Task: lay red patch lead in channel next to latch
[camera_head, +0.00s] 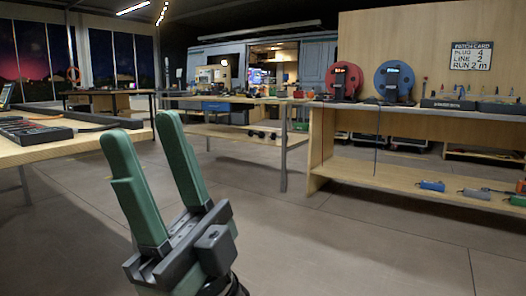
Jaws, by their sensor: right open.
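My right gripper (143,130) stands in the foreground left of centre, with its two green fingers pointing up. It is open, with a gap between the fingers and nothing held. My left gripper is out of view. I cannot make out a red patch lead or a latch. A long dark bar or channel (103,119) lies on the wooden bench (70,146) at the left, behind my gripper; I cannot tell whether it is the task's channel. A red reel (344,80) stands on the far right bench, well away from my gripper.
A blue reel (394,81) stands beside the red one on the right bench (440,113). Its lower shelf holds small blue, grey and green items. A patch card sign (472,55) hangs above. Another bench (235,134) stands farther back. Open floor (340,240) lies between.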

